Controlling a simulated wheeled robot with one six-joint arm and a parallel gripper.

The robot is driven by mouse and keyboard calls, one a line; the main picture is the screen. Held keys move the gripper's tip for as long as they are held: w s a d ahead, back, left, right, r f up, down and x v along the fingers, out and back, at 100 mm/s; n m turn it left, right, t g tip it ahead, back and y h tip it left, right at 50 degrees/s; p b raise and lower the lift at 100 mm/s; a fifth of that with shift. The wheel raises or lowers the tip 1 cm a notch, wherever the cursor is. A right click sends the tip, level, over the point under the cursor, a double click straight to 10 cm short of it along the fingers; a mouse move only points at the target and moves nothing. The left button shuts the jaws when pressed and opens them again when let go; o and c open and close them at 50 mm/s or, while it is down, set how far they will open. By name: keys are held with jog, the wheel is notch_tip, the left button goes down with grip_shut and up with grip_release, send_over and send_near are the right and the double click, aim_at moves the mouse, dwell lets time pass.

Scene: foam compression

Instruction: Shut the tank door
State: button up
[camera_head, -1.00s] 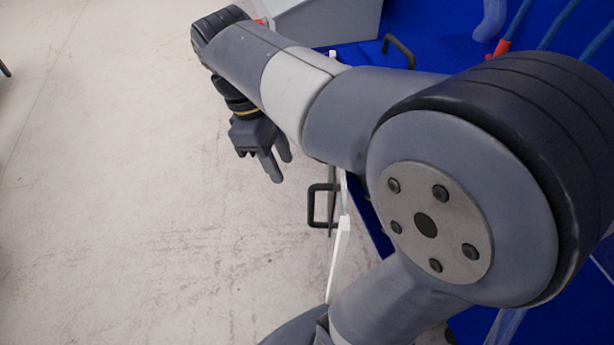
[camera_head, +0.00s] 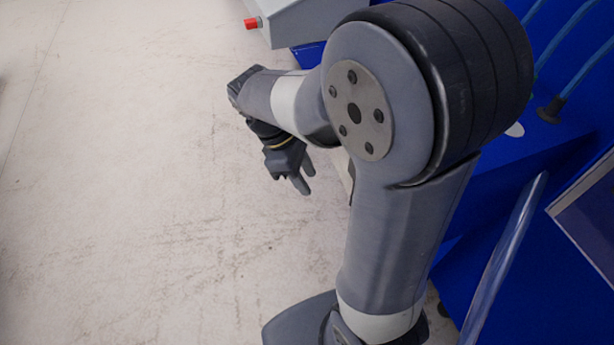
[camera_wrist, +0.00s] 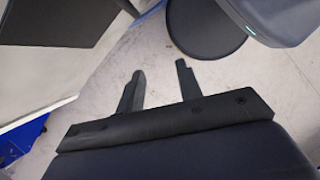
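My gripper (camera_head: 303,184) hangs over the pale floor in the head view, left of the blue machine. Its two fingers point down and are apart. In the wrist view my gripper (camera_wrist: 158,80) is open, with nothing between the fingers. The tank door is mostly hidden behind my arm in the head view; only a pale strip (camera_head: 342,168) shows just right of the gripper, probably part of it. In the wrist view a pale panel (camera_wrist: 75,75) with a dark part stands left of the fingers; I cannot tell surely whether it is the door.
The blue machine (camera_head: 490,245) fills the right side of the head view, with blue hoses (camera_head: 575,65) at the upper right. A grey box (camera_head: 300,20) with a red knob (camera_head: 251,23) stands at the top. The floor (camera_head: 130,200) on the left is clear.

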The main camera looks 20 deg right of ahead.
jog(key=shift+s+f, duration=0.1)
jog(key=shift+f, duration=0.6)
jog(key=shift+d, duration=0.2)
grip_shut()
jog(key=c, duration=0.7)
grip_release()
jog(key=o, duration=0.7)
jog(key=shift+r, duration=0.1)
